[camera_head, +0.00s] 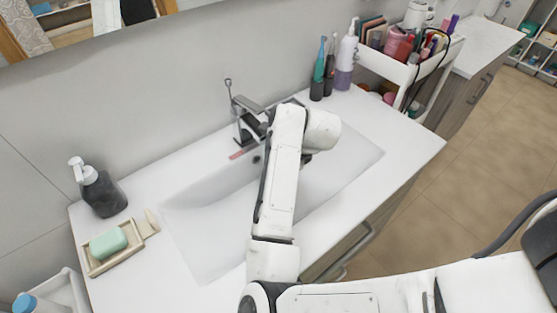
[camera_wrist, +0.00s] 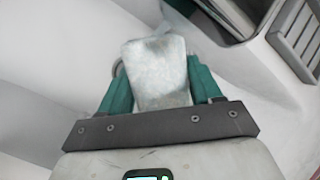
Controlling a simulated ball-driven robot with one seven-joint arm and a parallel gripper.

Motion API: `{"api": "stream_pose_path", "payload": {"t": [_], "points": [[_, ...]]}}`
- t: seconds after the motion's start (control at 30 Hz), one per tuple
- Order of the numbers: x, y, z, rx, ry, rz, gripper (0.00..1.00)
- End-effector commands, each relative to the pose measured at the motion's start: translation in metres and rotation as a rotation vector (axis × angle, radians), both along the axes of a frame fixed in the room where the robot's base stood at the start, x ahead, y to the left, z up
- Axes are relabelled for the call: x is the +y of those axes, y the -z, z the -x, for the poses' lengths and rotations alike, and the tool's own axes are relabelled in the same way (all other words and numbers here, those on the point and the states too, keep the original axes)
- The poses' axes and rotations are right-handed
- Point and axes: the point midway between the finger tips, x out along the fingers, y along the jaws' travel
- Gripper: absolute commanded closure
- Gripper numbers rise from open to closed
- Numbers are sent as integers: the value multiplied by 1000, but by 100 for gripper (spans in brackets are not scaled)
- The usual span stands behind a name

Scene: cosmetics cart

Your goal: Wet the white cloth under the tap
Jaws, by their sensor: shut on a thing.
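The white cloth (camera_wrist: 157,72) shows in the wrist view as a pale, folded piece with grey patches. My gripper (camera_wrist: 158,90), with green fingers, is shut on it, one finger on each side. The tap (camera_head: 246,120) is dark metal and stands at the back edge of the white sink basin (camera_head: 215,240). A dark metallic part, which may be the tap, shows at the top right of the wrist view. In the head view my arm reaches over the basin, and it hides my gripper and the cloth. I cannot tell whether water runs.
A dark soap bottle (camera_head: 103,194) and a tray with green soap (camera_head: 108,243) stand left of the basin. Toothbrushes (camera_head: 319,72) and a pump bottle (camera_head: 346,58) stand behind it to the right. A full white cart (camera_head: 385,66) is beyond. The counter's right end is clear.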

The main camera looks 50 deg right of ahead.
Motion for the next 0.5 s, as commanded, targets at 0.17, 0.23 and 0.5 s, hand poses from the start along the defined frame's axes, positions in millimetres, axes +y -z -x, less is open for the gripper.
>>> {"api": "stream_pose_path", "payload": {"t": [0.17, 0.23, 0.5], "points": [[1, 0, 14, 1, -1, 1, 85], [2, 0, 19, 0, 0, 2, 85], [4, 0, 38, 0, 0, 1, 85]]}}
